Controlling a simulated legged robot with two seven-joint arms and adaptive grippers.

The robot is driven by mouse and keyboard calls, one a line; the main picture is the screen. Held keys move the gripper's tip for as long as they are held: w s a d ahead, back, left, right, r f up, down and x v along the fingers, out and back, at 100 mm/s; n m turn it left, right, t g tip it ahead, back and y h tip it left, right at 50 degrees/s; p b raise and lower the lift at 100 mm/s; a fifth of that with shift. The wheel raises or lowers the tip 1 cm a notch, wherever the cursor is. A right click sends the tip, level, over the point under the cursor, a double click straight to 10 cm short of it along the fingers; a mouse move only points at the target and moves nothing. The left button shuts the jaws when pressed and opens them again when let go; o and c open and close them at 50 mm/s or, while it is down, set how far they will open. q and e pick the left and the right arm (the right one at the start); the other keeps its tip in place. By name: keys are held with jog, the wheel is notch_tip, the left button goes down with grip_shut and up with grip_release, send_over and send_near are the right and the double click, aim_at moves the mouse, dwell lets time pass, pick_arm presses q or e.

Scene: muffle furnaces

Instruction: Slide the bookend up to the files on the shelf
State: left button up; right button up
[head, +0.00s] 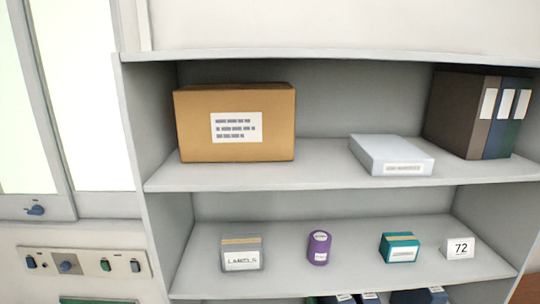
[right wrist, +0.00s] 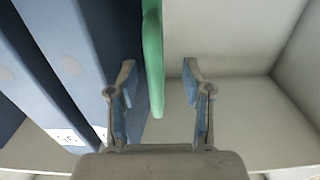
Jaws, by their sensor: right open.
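In the right wrist view, a green upright plate, which looks like the bookend (right wrist: 153,65), stands between the two fingers of my right gripper (right wrist: 158,85). The gripper is open, with one finger on each side of the plate. The left finger is closer to it, and I cannot tell if they touch. Blue files (right wrist: 60,75) with white labels stand on the left, and a gap shows between them and the plate. In the head view, only the tops of blue files (head: 420,296) show at the bottom edge. Neither gripper shows there.
The shelf unit (head: 300,185) has boards above the files. Its upper board holds a cardboard box (head: 270,100), a white box (head: 390,155) and binders (head: 460,115). The middle board holds several small items. In the wrist view, the shelf floor (right wrist: 250,115) right of the gripper is clear.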

jog(key=shift+s+a, duration=0.4)
jog(key=shift+s, duration=0.4)
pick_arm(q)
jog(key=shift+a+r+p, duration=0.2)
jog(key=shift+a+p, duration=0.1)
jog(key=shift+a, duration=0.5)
pick_arm(e)
jog(key=s, duration=0.7)
jog(key=shift+s+d, duration=0.3)
jog(key=shift+d, duration=0.1)
jog(key=shift+d, duration=0.1)
